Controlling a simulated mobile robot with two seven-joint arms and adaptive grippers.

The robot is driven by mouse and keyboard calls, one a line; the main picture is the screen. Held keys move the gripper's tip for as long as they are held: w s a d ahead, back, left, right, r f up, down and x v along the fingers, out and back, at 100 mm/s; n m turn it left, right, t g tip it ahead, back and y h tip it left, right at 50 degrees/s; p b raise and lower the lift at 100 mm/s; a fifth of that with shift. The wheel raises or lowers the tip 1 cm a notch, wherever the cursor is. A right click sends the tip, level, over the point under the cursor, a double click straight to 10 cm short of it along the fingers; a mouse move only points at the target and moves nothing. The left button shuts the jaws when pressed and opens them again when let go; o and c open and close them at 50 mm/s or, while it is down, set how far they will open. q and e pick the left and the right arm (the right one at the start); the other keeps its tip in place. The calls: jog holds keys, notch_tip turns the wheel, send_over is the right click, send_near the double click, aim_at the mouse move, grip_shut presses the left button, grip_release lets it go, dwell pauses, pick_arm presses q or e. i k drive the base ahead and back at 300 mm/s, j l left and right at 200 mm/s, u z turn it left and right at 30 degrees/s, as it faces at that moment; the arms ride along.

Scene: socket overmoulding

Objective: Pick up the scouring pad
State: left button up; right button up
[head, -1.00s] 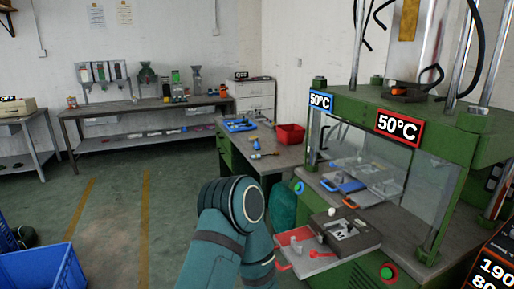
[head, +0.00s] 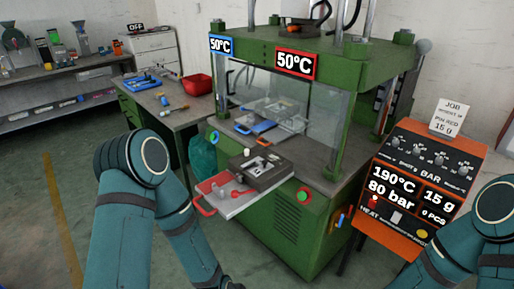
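I cannot make out a scouring pad with certainty in the head view; small items on the benches are too small to tell. My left arm comes in at the left and bends down past the bottom edge, so its gripper is out of view. My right arm shows at the lower right, and its gripper is also out of view.
A green press (head: 262,229) has a pulled-out tray with red handles (head: 237,209) and a grey mould block (head: 258,180). An orange control unit (head: 378,188) stands to its right. A side desk (head: 185,115) holds a red bin (head: 197,84) and blue tray (head: 142,85). Floor at left is clear.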

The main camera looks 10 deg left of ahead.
aim_at(165, 103)
jog(key=u, duration=0.8)
jog(key=i+j+u, duration=0.15)
jog(key=u, duration=0.2)
jog(key=i+j+u, duration=0.1)
jog(key=i+u, duration=0.35)
jog(key=u, duration=0.25)
jog(key=i, duration=2.95)
jog(key=i+z, duration=0.2)
jog(key=z, duration=0.15)
jog(key=i+j+z, duration=0.1)
jog(key=z, duration=0.3)
jog(key=i+j+z, duration=0.15)
jog(key=i+z, duration=0.2)
